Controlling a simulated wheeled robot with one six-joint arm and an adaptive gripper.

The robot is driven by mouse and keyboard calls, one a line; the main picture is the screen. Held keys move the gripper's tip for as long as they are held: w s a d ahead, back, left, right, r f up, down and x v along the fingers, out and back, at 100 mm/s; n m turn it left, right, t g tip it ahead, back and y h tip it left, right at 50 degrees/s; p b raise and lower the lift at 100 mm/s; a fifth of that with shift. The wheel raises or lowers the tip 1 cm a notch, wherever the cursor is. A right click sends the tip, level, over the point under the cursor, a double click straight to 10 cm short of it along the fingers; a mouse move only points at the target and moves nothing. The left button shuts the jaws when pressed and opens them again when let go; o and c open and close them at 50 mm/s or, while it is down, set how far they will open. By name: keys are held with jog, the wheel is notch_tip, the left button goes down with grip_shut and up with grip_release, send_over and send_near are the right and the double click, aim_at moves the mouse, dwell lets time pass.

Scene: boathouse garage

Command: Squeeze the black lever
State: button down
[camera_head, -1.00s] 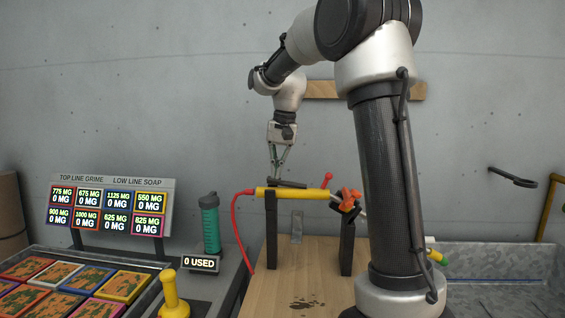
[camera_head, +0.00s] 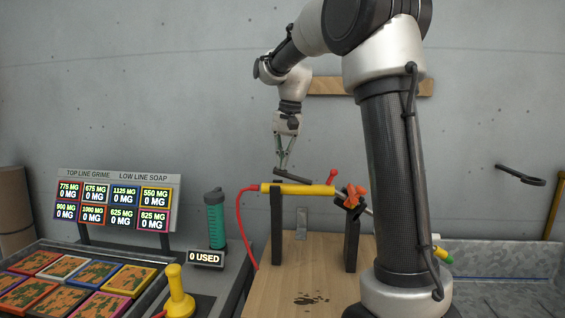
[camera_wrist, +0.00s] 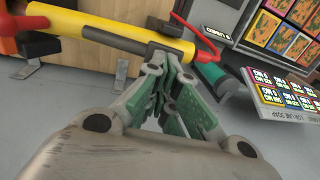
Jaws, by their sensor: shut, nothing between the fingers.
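The yellow wand (camera_head: 290,189) lies across two dark posts. The black lever (camera_head: 292,175) sits on top of it, its left end tilted up with a gap above the wand. In the wrist view the lever (camera_wrist: 120,39) shows as a dark bar along the yellow wand (camera_wrist: 65,20). My gripper (camera_head: 282,168) points down at the lever's raised left end, its fingers shut with nothing between them. In the wrist view the green-sided fingers (camera_wrist: 172,62) come together near the lever's end. I cannot tell whether the fingertips touch it.
A red handle (camera_head: 332,176) and an orange clamp-like part (camera_head: 354,195) are at the wand's right. A red hose (camera_head: 242,225) hangs from its left end. A teal bottle (camera_head: 215,220), a yellow knob (camera_head: 176,290) and a grimy panel tray (camera_head: 95,290) stand left.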

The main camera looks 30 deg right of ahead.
notch_tip(320, 180, up, 12)
jog(key=s+d, duration=0.1)
jog(key=shift+d, duration=0.2)
dwell(0.3)
dwell(0.5)
